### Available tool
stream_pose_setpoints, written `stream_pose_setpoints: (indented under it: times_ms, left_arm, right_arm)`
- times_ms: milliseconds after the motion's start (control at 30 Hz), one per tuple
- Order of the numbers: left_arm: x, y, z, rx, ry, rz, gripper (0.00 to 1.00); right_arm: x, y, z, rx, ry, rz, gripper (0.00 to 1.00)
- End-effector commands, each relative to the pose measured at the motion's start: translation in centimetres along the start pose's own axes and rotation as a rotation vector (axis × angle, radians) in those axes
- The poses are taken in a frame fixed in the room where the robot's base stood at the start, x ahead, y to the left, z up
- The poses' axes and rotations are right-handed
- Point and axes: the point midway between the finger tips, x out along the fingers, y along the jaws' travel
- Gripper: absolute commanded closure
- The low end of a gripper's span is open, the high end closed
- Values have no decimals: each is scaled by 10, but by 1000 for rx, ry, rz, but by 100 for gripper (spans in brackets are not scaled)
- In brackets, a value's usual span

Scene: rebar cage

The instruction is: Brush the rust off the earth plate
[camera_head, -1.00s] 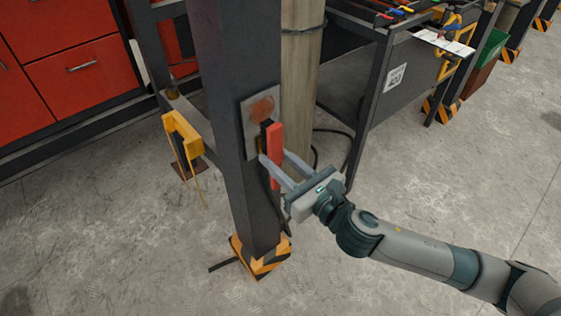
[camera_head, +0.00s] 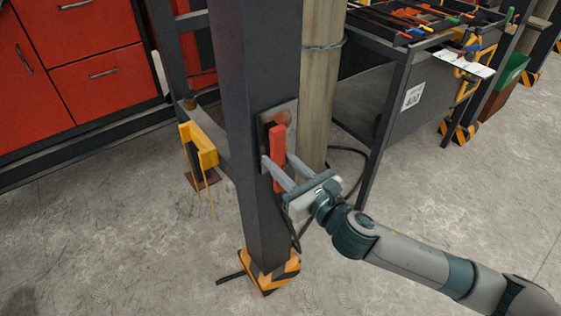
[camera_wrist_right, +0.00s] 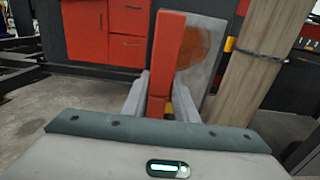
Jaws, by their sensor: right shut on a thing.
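The earth plate (camera_head: 289,106) is a grey metal plate on the face of a dark steel column (camera_head: 254,205). An orange-brown rust patch (camera_head: 287,119) is on it, partly hidden behind the brush. In the wrist view the plate (camera_wrist_right: 217,37) and its rust (camera_wrist_right: 194,48) show to the right of the brush. The brush (camera_head: 277,140) has an upright red handle and a dark side facing the plate; whether its bristles touch it I cannot tell. My right gripper (camera_head: 278,166) is shut on the brush, which also stands between its fingers in the wrist view (camera_wrist_right: 166,52). My left gripper is out of view.
A yellow bracket (camera_head: 199,147) juts out left of the column. A wooden post (camera_head: 322,90) stands close behind on the right. A dark bench (camera_head: 385,110) with tools is farther right, red drawers (camera_head: 85,35) at the back left. A dark cable hangs near the column.

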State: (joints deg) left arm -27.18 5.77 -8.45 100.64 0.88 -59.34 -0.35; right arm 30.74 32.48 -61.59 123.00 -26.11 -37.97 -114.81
Motion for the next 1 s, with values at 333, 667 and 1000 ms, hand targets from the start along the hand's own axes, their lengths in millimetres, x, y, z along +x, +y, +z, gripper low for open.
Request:
stream_pose_setpoints:
  times_ms: [333, 667, 1000]
  left_arm:
    - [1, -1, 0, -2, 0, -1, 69]
    - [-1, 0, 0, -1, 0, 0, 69]
    - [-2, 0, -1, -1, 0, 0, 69]
  right_arm:
    - [0, 0, 1, 0, -1, 0, 92]
    - [5, 0, 1, 0, -2, 1, 92]
    - [11, 0, 1, 0, -1, 1, 92]
